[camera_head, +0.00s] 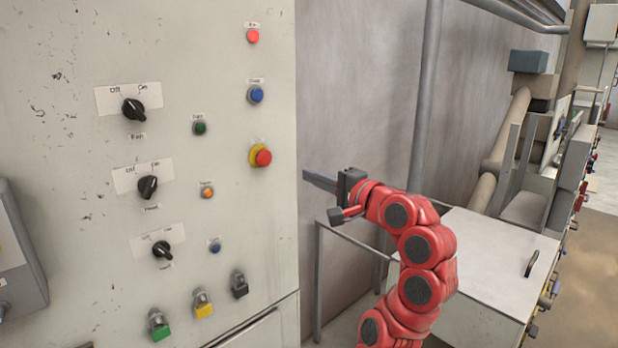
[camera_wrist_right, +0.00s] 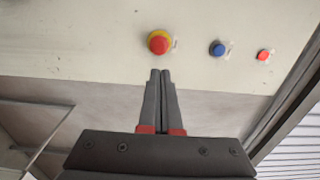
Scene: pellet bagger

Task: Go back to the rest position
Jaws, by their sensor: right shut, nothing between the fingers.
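My right gripper (camera_head: 308,175) is at the end of my red arm, just right of the edge of the pale control panel (camera_head: 60,150) in the head view. Its fingers point left toward the panel. In the right wrist view the gripper (camera_wrist_right: 161,75) is shut with nothing between its fingers. The red and yellow button (camera_head: 262,157) is left of the fingertips in the head view. It also shows in the right wrist view (camera_wrist_right: 158,43), ahead of the fingertips and apart from them in the picture. My left gripper is not in view.
The panel carries black rotary switches (camera_head: 134,110), a blue button (camera_head: 256,94), a red button (camera_head: 253,36) and small levers (camera_head: 203,303). A metal frame (camera_head: 318,270) stands below my right arm. A white-topped cabinet (camera_head: 485,250) and a vertical pipe (camera_head: 427,90) are close to it.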

